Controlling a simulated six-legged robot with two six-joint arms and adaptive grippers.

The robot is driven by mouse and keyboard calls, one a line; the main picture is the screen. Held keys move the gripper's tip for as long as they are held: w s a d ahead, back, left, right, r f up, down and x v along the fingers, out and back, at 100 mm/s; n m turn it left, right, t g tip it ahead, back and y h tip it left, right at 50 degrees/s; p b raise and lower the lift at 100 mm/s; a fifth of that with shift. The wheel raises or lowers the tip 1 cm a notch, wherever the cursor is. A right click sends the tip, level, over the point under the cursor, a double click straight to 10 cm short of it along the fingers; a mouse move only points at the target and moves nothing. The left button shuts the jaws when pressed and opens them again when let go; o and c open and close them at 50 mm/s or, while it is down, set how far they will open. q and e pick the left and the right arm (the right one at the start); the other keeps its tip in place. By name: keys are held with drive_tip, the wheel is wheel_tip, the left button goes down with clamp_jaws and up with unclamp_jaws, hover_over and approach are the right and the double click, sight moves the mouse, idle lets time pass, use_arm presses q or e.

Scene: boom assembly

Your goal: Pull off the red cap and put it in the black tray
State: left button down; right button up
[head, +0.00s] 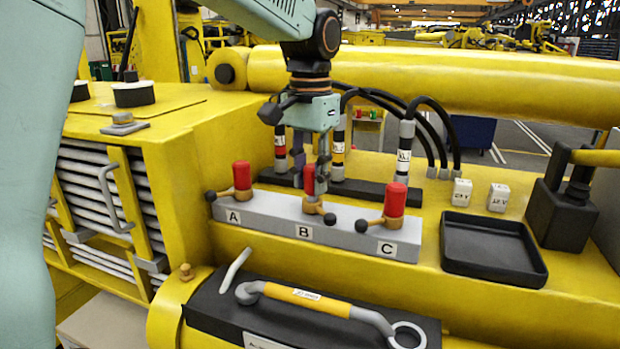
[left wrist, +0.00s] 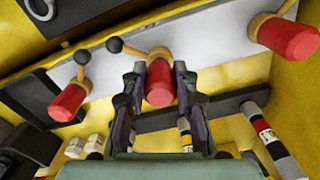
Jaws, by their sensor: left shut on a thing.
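Three red caps sit on brass valve fittings along a grey manifold bar (head: 265,212) marked A, B and C. My left gripper (head: 310,178) points down over port B and is shut on the middle red cap (head: 308,180). In the left wrist view the middle cap (left wrist: 159,85) lies between the two fingers. It still stands on its fitting. The red cap at A (head: 242,175) and the red cap at C (head: 395,200) stand free on either side. The black tray (head: 490,245) is to the right of the bar and looks empty. My right gripper is not seen.
Labelled hoses (head: 404,150) rise behind the bar, close to my left gripper. Two small white blocks (head: 462,192) stand behind the tray, and a black block (head: 562,215) stands to its right.

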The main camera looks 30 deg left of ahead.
sight(310, 167)
use_arm(q)
drive_tip(key=shift+r, duration=1.8)
